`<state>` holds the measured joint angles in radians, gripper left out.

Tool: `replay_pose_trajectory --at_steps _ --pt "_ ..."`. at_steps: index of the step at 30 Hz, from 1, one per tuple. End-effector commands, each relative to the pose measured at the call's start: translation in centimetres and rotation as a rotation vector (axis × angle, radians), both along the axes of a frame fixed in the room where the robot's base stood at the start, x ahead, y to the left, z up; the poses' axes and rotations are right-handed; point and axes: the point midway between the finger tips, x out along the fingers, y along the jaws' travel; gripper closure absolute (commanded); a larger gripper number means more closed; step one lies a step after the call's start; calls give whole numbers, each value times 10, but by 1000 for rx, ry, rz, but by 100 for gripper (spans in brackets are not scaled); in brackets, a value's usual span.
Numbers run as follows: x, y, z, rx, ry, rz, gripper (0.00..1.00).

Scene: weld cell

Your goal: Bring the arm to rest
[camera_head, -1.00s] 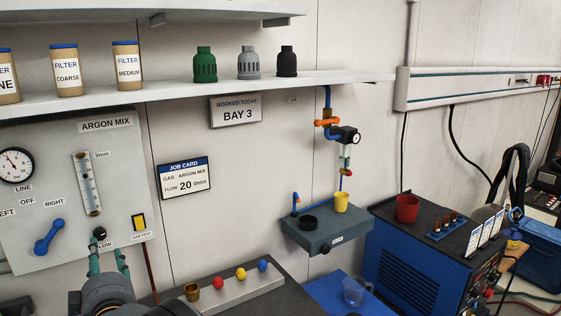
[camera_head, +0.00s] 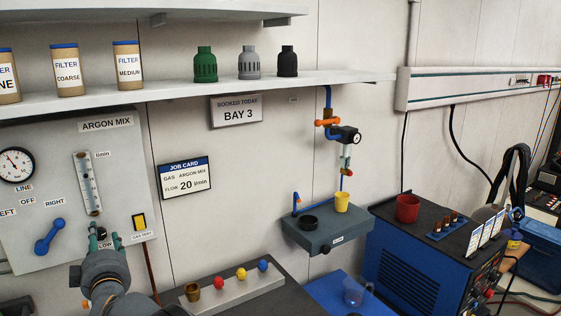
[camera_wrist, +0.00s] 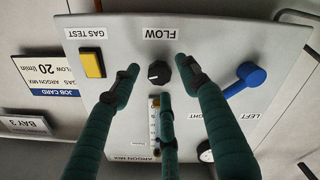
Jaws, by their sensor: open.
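My gripper (camera_head: 104,240) is in front of the lower right part of the argon mix panel (camera_head: 60,130). In the wrist view its green fingers (camera_wrist: 158,76) are spread open, with nothing between them but the view of the panel. The black flow knob (camera_wrist: 159,73) shows between the fingertips; whether they touch it I cannot tell. In the head view the fingers partly hide the knob and its label. My arm runs down to the bottom edge of the head view.
A blue lever (camera_head: 48,236) and a yellow gas test button (camera_head: 139,221) flank the knob. A flow tube (camera_head: 88,184) stands above it. A rack with coloured knobs (camera_head: 232,290) lies below right. A shelf (camera_head: 200,93) with filters runs overhead.

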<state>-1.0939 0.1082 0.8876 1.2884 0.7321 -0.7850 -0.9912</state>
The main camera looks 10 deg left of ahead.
Motion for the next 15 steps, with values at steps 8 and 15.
replay_pose_trajectory --at_steps 8,15 --pt "6 5 -2 246 192 2 55" --pt "7 4 -2 538 421 2 55"
